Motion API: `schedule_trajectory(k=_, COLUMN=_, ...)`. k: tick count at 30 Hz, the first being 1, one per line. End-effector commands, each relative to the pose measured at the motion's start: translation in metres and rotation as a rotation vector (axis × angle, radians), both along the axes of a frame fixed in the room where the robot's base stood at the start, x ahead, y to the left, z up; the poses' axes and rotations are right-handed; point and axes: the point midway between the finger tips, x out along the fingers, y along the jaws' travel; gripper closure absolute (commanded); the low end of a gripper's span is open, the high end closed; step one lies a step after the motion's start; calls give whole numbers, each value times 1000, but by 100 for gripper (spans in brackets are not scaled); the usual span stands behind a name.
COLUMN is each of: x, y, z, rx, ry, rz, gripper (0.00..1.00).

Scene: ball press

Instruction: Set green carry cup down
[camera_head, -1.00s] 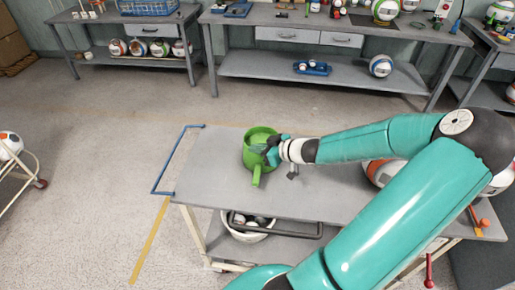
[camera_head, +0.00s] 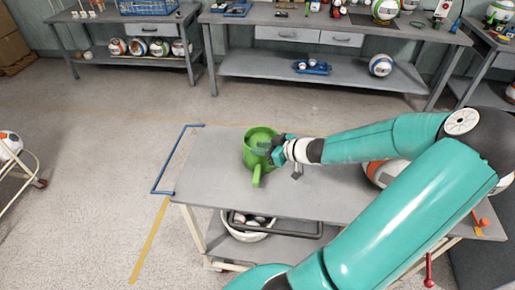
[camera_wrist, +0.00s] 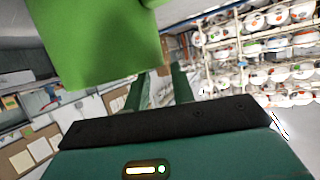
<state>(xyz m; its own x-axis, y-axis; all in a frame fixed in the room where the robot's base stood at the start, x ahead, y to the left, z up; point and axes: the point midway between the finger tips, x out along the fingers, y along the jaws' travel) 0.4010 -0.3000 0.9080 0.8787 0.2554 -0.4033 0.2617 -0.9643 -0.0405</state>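The green carry cup (camera_head: 257,146) appears to stand upright on the grey cart top, near its left end, with its spout or handle pointing toward the front. My gripper (camera_head: 268,150) is at the cup's right side, very close to it. In the wrist view, the cup (camera_wrist: 95,40) fills the upper left as a large green shape. There the two fingers of my gripper (camera_wrist: 158,88) stand apart with background showing between them. The cup covers part of the fingers, so I cannot tell whether they touch it.
The grey cart top (camera_head: 205,175) has bare room left and front of the cup. A blue rail (camera_head: 168,160) edges its left end. A white bowl (camera_head: 247,232) of items sits on the shelf below. A ball (camera_head: 378,172) lies right, partly behind my arm. Workbenches (camera_head: 330,72) stand behind.

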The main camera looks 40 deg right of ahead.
Motion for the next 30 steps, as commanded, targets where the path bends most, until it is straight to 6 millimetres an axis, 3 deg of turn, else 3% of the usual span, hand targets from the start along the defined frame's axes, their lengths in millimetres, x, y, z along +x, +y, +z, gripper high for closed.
schedule_trajectory(k=9, x=-62, y=-19, z=28, rx=-3, ry=4, rz=-4, gripper=75)
schedule_trajectory(k=15, x=-86, y=-25, z=39, rx=-1, ry=2, rz=-2, gripper=75)
schedule_trajectory(k=30, x=-89, y=-21, z=40, rx=7, ry=20, rz=14, gripper=75)
